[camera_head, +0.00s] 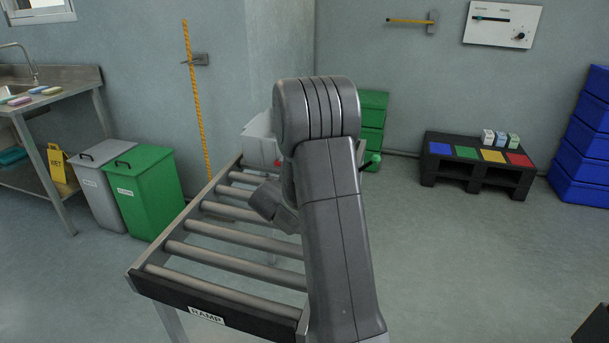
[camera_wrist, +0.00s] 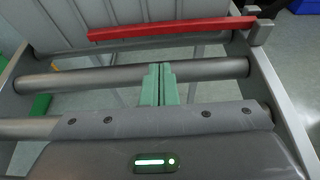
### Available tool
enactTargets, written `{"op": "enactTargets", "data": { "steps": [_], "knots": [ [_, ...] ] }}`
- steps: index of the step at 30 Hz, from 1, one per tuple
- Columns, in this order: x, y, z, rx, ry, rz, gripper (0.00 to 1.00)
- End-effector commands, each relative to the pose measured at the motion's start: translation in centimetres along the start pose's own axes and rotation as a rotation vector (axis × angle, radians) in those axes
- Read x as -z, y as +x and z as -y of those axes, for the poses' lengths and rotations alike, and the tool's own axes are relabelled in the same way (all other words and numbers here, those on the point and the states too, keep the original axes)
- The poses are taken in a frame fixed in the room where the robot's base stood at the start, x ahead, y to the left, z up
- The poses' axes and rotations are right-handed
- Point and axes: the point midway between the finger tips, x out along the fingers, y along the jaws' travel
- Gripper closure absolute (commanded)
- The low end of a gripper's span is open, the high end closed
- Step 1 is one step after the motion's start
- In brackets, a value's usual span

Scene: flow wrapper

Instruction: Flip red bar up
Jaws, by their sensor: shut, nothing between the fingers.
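A long red bar (camera_wrist: 172,29) lies nearly level across the far end of the roller frame in the wrist view. Its right end meets a grey bracket (camera_wrist: 262,30) on the side rail. My gripper (camera_wrist: 160,70) shows in the wrist view with its pale green fingers together and empty. The fingertips are in front of the bar, over a roller, with a visible gap to the bar. In the head view my arm hides the gripper and most of the bar's place.
The roller ramp (camera_head: 165,291) stands in front of me, with side rails and bare rollers. A green bin (camera_head: 147,192) and a grey bin (camera_head: 97,184) stand to its left. A black stand (camera_head: 475,175) with coloured squares is at the right. The floor between is open.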

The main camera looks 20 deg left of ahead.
Motion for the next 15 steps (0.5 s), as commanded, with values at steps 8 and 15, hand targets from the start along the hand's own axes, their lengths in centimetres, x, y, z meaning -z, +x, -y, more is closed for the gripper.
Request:
{"op": "enactTargets", "data": {
  "steps": [8, 15],
  "knots": [
    [0.0, 1.5, 0.0, 0.001, 0.001, 0.0, 1.0],
    [0.1, 5.9, 0.0, 0.001, 0.0, -0.001, 1.0]
  ]
}}
